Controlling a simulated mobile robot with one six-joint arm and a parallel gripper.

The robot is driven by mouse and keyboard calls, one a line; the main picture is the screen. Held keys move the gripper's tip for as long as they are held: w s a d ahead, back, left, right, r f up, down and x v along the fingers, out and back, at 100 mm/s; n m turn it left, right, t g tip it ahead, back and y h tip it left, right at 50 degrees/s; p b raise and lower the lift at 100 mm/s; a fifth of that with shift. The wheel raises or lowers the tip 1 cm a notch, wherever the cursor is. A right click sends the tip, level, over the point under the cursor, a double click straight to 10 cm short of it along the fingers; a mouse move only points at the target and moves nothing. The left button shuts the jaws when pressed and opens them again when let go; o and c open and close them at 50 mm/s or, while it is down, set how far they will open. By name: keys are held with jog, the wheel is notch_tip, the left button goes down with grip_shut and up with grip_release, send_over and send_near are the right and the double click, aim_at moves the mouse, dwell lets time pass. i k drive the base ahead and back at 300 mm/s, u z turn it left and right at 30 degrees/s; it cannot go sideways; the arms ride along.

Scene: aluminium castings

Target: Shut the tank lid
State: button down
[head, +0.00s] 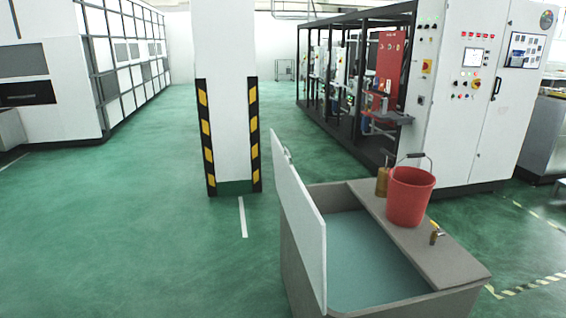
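The tank (460,283) is a grey box at the lower right of the head view, with blue-green liquid or a blue-green inside showing. Its lid (300,225) is a pale flat panel standing nearly upright along the tank's left side, so the tank is open. A small handle (287,152) shows at the lid's top far corner. The tank's lower front is cut off by the picture's edge. My gripper is not in view.
A red bucket (410,196), a brass-coloured container (382,182) and a small brass fitting (436,233) are on the tank's right top. A striped pillar (226,100) stands behind left. White cabinets (475,110) stand behind right. Green floor at left is clear.

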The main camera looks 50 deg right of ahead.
aim_at(308, 228)
jog(key=u, duration=0.2)
jog(key=i, duration=0.85)
jog(key=u, duration=0.8)
